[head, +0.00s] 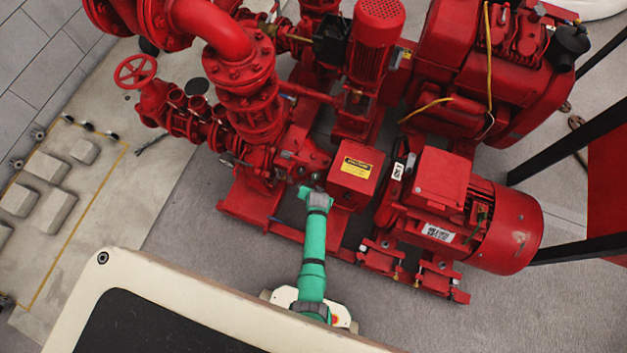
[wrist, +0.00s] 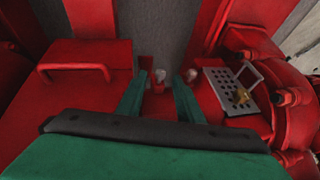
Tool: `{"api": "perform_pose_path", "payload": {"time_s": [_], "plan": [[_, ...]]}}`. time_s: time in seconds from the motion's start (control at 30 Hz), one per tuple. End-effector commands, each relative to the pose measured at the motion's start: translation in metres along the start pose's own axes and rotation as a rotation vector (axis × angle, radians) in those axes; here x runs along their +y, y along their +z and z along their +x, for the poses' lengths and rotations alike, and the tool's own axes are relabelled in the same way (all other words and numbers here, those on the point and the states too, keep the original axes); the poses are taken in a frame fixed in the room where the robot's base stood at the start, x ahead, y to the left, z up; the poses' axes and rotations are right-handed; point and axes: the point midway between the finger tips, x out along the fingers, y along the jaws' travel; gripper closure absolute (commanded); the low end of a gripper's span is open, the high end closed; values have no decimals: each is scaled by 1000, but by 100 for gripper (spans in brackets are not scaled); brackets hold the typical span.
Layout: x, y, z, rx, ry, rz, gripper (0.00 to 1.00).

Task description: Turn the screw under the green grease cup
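My gripper (wrist: 158,98) reaches forward in the wrist view with its two green fingers apart, and nothing shows held between them. Just beyond and between the fingertips is a small fitting with a pale top (wrist: 159,76) on red metal; it is too small to tell whether it is the screw. A second small pale piece shows right by the right fingertip, partly hidden. No green grease cup can be made out clearly in either view. In the head view my gripper (head: 306,192) is at the pump's near side, left of the red box with a yellow label (head: 357,168); its fingertips are hard to see.
A perforated grey plate (wrist: 222,88) with a brass piece (wrist: 243,96) lies right of the fingers. A red cover with a handle (wrist: 75,70) is at left. The red motor (head: 480,215) stands right of my arm. Grey floor at left (head: 190,220) is clear.

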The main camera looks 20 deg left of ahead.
Motion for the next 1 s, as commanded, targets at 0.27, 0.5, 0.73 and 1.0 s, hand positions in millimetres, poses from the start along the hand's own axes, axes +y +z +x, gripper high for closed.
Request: {"api": "perform_pose_path", "payload": {"time_s": [0.27, 0.5, 0.73, 1.0], "plan": [[-1, 0, 20, 0, -1, -1, 67], [-1, 0, 23, 0, -1, -2, 67], [-1, 0, 22, 0, -1, -2, 91], [-1, 0, 22, 0, 3, -3, 100]]}}
